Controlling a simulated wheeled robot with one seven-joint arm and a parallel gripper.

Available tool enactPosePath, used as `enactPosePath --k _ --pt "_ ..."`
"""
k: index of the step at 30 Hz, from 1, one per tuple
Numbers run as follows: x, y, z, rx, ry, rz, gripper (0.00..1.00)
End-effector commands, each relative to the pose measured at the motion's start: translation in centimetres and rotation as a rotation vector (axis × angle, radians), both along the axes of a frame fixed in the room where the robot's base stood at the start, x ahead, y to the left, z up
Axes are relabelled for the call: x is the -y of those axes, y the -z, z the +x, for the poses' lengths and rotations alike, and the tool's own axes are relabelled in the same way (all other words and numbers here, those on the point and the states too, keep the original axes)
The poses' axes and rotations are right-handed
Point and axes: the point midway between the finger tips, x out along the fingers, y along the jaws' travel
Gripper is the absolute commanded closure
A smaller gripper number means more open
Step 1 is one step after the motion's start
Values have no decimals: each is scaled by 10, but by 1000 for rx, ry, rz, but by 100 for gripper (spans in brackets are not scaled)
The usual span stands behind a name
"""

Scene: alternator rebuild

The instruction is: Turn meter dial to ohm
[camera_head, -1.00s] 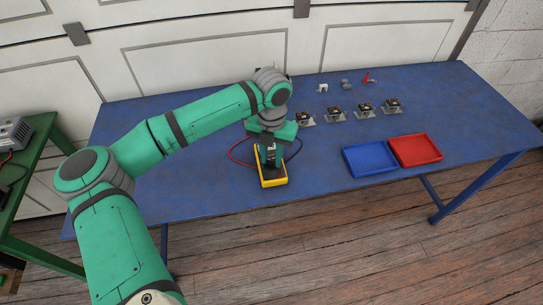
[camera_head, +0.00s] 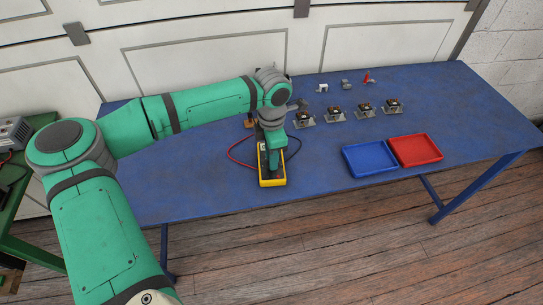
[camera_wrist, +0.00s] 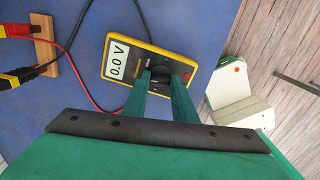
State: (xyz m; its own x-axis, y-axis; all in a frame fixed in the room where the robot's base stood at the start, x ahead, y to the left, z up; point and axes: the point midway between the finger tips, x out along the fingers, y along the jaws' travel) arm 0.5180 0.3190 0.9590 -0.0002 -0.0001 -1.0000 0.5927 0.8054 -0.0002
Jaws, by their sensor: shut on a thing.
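The yellow-rimmed multimeter (camera_head: 272,181) lies on the blue table near its front edge.
Red and black leads run from the meter to probes at a wooden block (camera_wrist: 44,43). A blue tray (camera_head: 369,160) and a red tray (camera_head: 415,151) sit to the right. Several small parts on metal plates (camera_head: 335,114) stand behind them. The table's right side is clear.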

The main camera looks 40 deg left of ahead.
Motion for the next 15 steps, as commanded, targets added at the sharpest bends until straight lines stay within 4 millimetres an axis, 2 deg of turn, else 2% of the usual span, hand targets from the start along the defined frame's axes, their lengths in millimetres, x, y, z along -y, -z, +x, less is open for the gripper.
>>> enactPosePath --k 6,15 --pt "0 0 0 1 126 1 98" --pt "0 0 0 1 130 0 98"
